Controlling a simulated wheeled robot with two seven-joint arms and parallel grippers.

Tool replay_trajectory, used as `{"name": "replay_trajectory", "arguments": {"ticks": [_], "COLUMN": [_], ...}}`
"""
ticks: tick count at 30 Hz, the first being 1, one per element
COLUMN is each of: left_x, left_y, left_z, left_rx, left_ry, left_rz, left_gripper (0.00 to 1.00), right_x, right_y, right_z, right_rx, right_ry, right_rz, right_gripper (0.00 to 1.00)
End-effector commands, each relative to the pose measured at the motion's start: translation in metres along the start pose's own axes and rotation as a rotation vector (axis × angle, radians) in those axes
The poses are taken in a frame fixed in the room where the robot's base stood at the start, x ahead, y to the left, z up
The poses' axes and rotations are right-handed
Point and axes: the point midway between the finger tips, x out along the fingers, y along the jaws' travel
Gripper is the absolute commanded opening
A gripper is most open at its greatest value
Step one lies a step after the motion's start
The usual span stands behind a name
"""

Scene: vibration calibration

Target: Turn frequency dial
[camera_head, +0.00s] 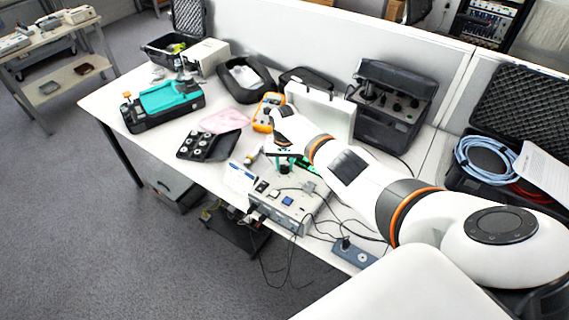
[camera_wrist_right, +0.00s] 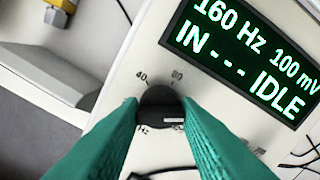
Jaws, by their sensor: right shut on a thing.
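The frequency dial (camera_wrist_right: 160,106) is a round black knob on a pale instrument panel in the right wrist view, with printed marks "40" and "80" beside it. My right gripper (camera_wrist_right: 162,112) has its two green fingers on either side of the dial and is shut on it. A dark display (camera_wrist_right: 245,50) above right of the dial reads "160 Hz", "100 mV" and "IN - - - IDLE" in green. In the head view, the right gripper (camera_head: 284,165) is over the grey instrument box (camera_head: 285,208) near the table's front edge; the dial is hidden there. My left gripper is not in view.
On the white table (camera_head: 130,98) are a teal-and-black case (camera_head: 165,103), a black tray with round parts (camera_head: 208,146), an orange meter (camera_head: 268,112) and a black case (camera_head: 392,105). Cables and a power strip (camera_head: 353,253) lie right of the instrument.

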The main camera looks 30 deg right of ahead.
Motion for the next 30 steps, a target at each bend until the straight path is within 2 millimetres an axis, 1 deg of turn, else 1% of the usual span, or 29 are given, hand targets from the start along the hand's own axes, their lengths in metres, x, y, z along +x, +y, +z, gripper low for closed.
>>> {"name": "replay_trajectory", "arguments": {"ticks": [5,6,8,9,10,17,20,23,25,30], "left_x": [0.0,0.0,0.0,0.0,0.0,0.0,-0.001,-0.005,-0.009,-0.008], "left_y": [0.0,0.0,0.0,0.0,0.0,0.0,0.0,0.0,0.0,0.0], "left_z": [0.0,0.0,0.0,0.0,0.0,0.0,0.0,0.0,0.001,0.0], "left_rx": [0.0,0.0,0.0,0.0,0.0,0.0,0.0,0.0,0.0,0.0], "left_ry": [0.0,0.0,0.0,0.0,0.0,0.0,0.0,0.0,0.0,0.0], "left_rz": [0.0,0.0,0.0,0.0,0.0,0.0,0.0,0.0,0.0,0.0], "left_gripper": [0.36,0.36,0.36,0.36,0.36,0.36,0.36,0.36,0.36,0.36], "right_x": [-0.001,-0.001,-0.001,-0.001,-0.001,-0.001,-0.004,-0.015,-0.028,-0.063], "right_y": [0.0,0.0,0.001,0.0,0.0,0.0,0.0,0.0,0.0,0.0], "right_z": [0.001,0.001,0.001,0.001,0.001,0.001,0.001,0.001,0.001,0.002], "right_rx": [-0.001,-0.001,-0.001,-0.002,-0.002,-0.002,-0.002,-0.003,-0.004,-0.004], "right_ry": [-0.005,-0.005,-0.004,-0.004,-0.004,-0.002,-0.002,-0.004,-0.005,-0.007], "right_rz": [0.002,0.002,0.002,0.002,0.002,0.001,0.001,0.002,0.002,0.003], "right_gripper": [0.07,0.33,0.43,0.49,0.52,0.52,0.52,0.52,0.52,0.52]}}
